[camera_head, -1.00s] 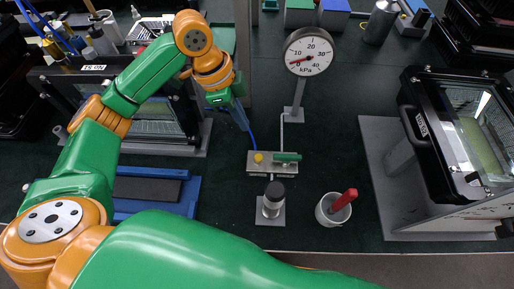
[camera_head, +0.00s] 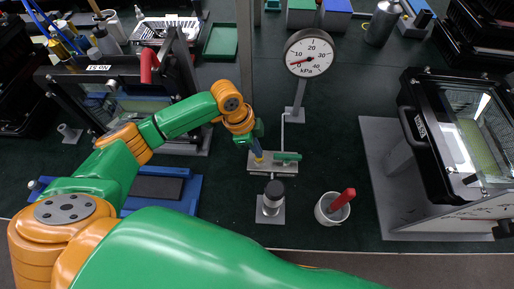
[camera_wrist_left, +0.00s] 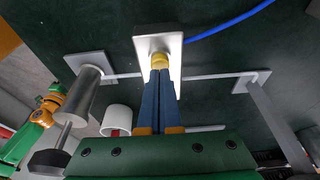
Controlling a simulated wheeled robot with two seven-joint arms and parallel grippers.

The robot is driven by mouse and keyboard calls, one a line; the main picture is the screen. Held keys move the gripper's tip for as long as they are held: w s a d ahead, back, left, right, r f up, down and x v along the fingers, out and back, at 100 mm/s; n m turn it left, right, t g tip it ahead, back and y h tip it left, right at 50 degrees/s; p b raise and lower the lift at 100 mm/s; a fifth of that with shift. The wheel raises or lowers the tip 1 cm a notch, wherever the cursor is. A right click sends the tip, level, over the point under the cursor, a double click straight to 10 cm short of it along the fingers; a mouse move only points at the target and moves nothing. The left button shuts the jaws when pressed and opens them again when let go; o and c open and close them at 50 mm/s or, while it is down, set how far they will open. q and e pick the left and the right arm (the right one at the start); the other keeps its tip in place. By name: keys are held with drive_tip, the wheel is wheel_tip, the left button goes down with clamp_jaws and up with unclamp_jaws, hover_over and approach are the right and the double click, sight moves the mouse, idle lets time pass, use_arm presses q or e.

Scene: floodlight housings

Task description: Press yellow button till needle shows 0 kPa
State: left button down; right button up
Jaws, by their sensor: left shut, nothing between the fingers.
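My left gripper (camera_head: 258,152) is shut and empty, pointing down over the button. In the left wrist view its blue fingertips (camera_wrist_left: 160,73) are at the button and seem to touch it; how far it is pressed I cannot tell. The round gauge (camera_head: 309,53) stands behind the block. Its red needle points to the lower left, at or close to 0; the exact reading is too small to tell. My right gripper is not in view.
A black-capped metal pump (camera_head: 272,197) stands in front of the block. A white cup (camera_head: 326,212) with a red-handled tool is to its right. Floodlight housings stand at left (camera_head: 180,60) and right (camera_head: 425,150). A blue tray (camera_head: 187,194) lies at left. A blue hose (camera_wrist_left: 232,22) joins the block.

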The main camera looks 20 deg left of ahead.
use_arm(q)
drive_tip(key=shift+f, duration=0.3)
